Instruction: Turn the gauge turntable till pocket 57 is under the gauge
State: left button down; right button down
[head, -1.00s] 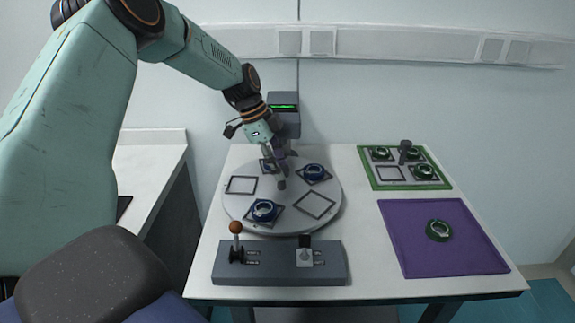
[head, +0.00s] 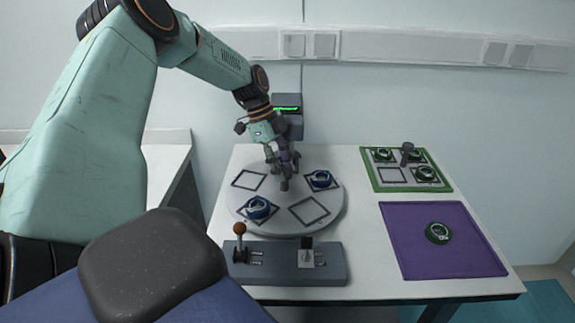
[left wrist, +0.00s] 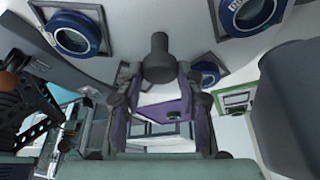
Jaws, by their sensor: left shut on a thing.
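The round grey gauge turntable (head: 285,218) lies on the white table. The gauge (head: 287,104), a grey box with a green display, stands behind. My left gripper (head: 282,172) is shut on the dark upright post (left wrist: 160,55) above the turntable. The arm hides the pocket under the gauge in the head view. Pocket numbers are not readable. My right gripper is not in view.
A grey control box (head: 287,268) with an orange-knobbed lever (head: 239,231) and a switch stands in front. A green-edged tray (head: 448,187) with rings and a dark post is at the back right. A purple mat (head: 405,255) bears one dark green ring (head: 438,232).

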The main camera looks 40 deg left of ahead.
pick_arm(q)
jog(key=shift+w+a+r, duration=0.15)
jog(key=shift+w+r, duration=0.05)
jog(key=c, duration=1.2)
grip_release()
jog(key=o, duration=0.3)
jog(key=shift+s, duration=0.15)
jog(key=shift+o, duration=0.3)
jog(key=shift+f, duration=0.15)
jog(key=v, duration=1.2)
